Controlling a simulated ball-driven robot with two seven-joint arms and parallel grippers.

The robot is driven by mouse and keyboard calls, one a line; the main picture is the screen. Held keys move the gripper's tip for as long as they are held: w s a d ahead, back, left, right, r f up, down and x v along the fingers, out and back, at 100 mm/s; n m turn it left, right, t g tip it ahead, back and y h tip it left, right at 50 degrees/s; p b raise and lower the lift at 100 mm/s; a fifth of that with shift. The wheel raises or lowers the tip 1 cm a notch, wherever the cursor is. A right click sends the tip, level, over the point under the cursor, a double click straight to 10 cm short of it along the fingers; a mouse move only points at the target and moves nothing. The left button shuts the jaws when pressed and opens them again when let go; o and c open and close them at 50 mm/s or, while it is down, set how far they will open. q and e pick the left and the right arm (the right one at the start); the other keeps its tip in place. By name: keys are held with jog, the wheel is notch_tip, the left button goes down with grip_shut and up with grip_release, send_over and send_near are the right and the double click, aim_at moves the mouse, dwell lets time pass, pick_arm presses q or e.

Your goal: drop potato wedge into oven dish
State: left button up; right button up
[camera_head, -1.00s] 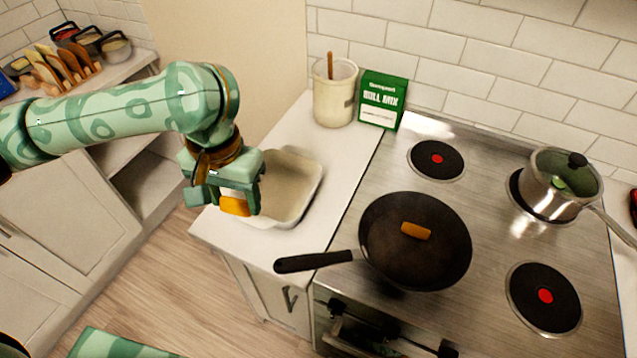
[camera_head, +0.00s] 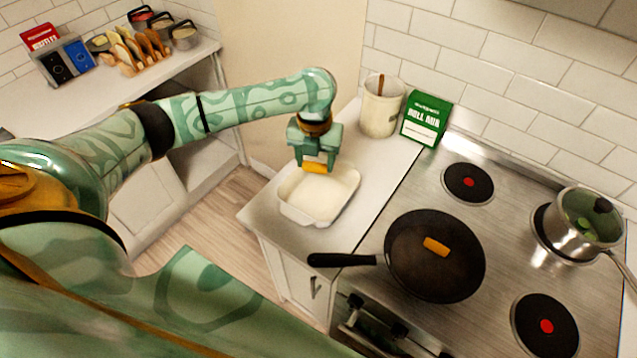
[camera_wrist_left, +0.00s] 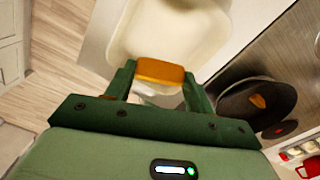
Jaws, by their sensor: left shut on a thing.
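My left gripper (camera_head: 314,164) is shut on an orange potato wedge (camera_head: 314,168). It holds the wedge above the back part of the white oven dish (camera_head: 345,207), which stands on the counter left of the stove. In the left wrist view the wedge (camera_wrist_left: 160,71) sits between the fingertips, with the oven dish (camera_wrist_left: 205,33) behind it. The inside of the dish that shows looks empty. A second potato wedge (camera_head: 436,246) lies in the black frying pan (camera_head: 410,275) on the stove. My right gripper is in neither view.
A cream utensil pot (camera_head: 380,110) and a green box (camera_head: 427,120) stand behind the dish. The pan's handle (camera_head: 340,260) reaches over the counter near the dish's front right. A steel pot (camera_head: 570,237) stands on the right burner.

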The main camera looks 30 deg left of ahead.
pick_arm(q)
jog(key=shift+a+f+m, duration=0.3)
jog(key=shift+a+m, duration=0.1)
jog(key=shift+m, duration=0.7)
jog(key=shift+a+f, duration=0.1)
jog(key=shift+f, duration=0.1)
notch_tip(320, 180, down, 6)
jog(key=b, duration=0.7)
jog(key=shift+r, duration=0.15)
jog(key=o, duration=1)
jog(key=shift+o, duration=0.2)
